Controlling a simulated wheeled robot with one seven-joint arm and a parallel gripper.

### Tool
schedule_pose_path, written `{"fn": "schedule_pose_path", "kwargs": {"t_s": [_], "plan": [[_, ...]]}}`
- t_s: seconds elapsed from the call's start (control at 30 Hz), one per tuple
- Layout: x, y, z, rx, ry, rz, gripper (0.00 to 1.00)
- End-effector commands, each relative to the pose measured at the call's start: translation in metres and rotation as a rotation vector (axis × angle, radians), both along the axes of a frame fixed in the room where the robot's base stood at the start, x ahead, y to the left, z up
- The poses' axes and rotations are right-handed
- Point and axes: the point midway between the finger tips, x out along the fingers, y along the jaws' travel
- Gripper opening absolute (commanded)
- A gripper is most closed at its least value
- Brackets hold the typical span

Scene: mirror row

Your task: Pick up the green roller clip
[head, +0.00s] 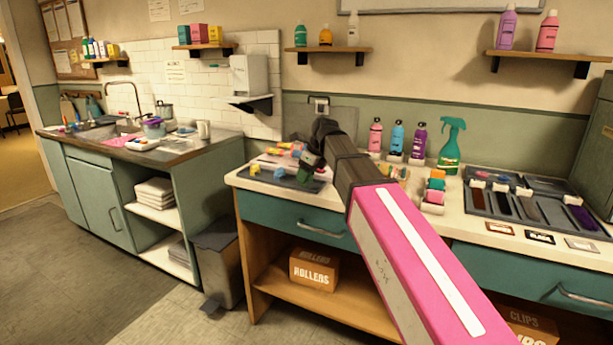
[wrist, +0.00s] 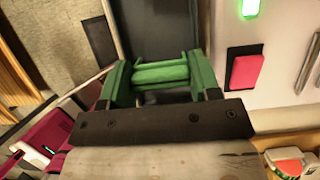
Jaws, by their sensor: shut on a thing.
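The green roller clip (wrist: 160,74) is between the fingers of my gripper (wrist: 162,92) in the wrist view. My gripper is shut on it. In the head view my gripper (head: 311,165) is above the left part of the counter, over a dark tray (head: 284,179). A small green part of the clip (head: 304,173) shows at its tip. Whether the clip touches the tray I cannot tell. My own arm hides part of the counter behind it.
The counter (head: 458,205) carries coloured rollers (head: 434,190), a green spray bottle (head: 452,145), several bottles and a compartment tray (head: 520,207) on the right. A sink unit (head: 165,155) stands left. A ROLLERS box (head: 314,270) sits on the shelf below.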

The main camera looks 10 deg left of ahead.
Motion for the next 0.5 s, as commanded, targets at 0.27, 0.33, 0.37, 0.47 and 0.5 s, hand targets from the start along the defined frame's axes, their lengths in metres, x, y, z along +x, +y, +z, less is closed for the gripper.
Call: {"fn": "schedule_pose_path", "kwargs": {"t_s": [0.27, 0.33, 0.37, 0.47, 0.5], "plan": [[0.001, 0.0, 0.028, 0.001, -0.001, 0.0, 0.35], [0.001, 0.0, 0.04, 0.001, -0.002, -0.001, 0.35], [-0.006, 0.004, 0.043, 0.001, -0.001, 0.002, 0.35], [-0.024, 0.016, 0.053, 0.001, -0.001, 0.003, 0.35], [-0.03, 0.021, 0.058, 0.0, -0.003, 0.003, 0.35]]}}
